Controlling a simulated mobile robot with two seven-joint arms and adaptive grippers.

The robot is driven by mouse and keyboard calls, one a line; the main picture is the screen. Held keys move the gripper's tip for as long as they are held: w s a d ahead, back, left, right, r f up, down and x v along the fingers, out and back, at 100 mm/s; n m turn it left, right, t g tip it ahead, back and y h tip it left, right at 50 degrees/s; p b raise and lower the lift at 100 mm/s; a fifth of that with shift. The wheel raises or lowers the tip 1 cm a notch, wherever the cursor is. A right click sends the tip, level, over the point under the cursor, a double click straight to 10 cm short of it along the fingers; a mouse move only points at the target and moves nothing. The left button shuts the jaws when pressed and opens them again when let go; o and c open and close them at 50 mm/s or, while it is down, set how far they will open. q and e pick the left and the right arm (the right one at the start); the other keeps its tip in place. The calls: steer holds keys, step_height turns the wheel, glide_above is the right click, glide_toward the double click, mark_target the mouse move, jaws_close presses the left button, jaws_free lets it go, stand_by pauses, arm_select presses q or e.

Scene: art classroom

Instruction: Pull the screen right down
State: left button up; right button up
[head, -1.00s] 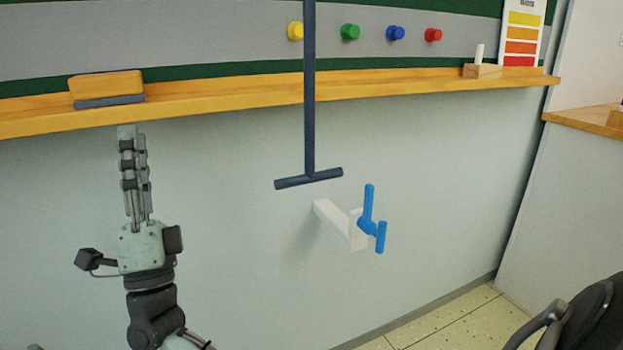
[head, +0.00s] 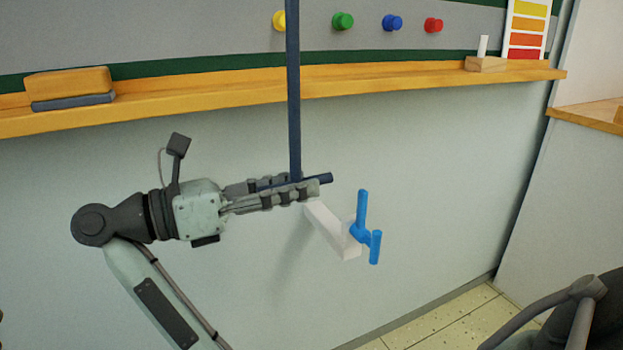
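A thin dark blue rod (head: 293,95) hangs down from above the top edge of the head view. It ends in a short crossbar handle (head: 326,179). I cannot tell whether the fingers press on the bar. The screen itself cannot be made out, and the rod's upper end is out of view.
A white wall bracket (head: 328,230) with a blue crank (head: 362,229) sticks out just below and right of the handle. Above is a wooden ledge (head: 400,82) with an eraser (head: 70,84) and a chalk holder (head: 486,64). A dark chair (head: 600,310) stands lower right.

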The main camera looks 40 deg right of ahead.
steer(key=shift+x, duration=1.45)
jaws_close()
